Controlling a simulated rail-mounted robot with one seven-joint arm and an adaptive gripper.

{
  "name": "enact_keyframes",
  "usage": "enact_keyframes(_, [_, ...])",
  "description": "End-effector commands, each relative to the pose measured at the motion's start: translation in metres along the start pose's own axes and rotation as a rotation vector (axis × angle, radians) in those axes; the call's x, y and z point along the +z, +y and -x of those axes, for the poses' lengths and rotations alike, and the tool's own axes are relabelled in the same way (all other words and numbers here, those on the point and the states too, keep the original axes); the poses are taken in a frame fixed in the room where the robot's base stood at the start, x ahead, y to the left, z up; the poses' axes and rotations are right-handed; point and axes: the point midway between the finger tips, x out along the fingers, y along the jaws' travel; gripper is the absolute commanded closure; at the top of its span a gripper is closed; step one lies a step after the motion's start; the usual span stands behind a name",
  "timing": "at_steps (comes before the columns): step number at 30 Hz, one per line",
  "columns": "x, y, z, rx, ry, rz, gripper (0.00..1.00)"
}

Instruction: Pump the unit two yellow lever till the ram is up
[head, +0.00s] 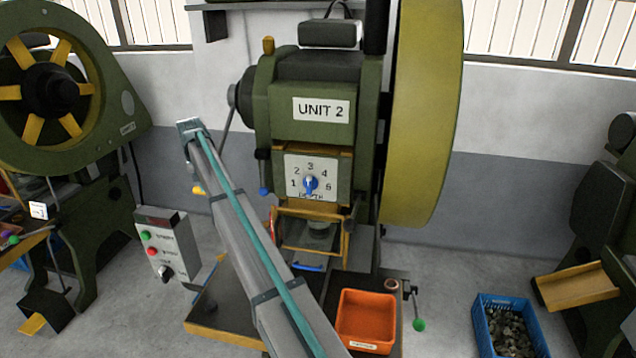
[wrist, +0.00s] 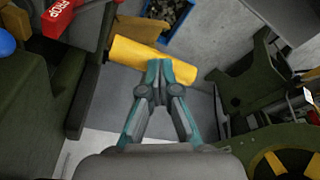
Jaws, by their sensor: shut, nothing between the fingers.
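The Unit 2 press (head: 310,112) stands in the middle of the head view. A grey rod (head: 226,122) slants down from its left side and passes behind my arm. A small yellow end (head: 198,189) shows just left of my arm; it looks like the lever's handle, but the join is hidden. The ram area (head: 320,230) sits behind the yellow-framed guard; its exact height is unclear. Contact with the lever cannot be seen.
An orange bin (head: 366,318) sits on the press table. A control box (head: 160,250) stands at left, near a press with a yellow-spoked wheel (head: 50,92). A blue crate (head: 505,330) is on the floor at right. A red block (wrist: 62,16) shows in the wrist view.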

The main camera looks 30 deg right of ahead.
Motion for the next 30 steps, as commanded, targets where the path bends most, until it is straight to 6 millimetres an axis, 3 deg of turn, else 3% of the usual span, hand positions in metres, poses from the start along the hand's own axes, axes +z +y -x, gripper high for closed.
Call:
enact_keyframes(7, [0.007, -0.006, 0.031, 0.003, 0.004, -0.001, 1.0])
enact_keyframes(19, [0.012, -0.01, 0.048, 0.003, 0.002, -0.001, 1.0])
enact_keyframes(30, [0.017, -0.019, 0.093, 0.003, 0.003, -0.001, 1.0])
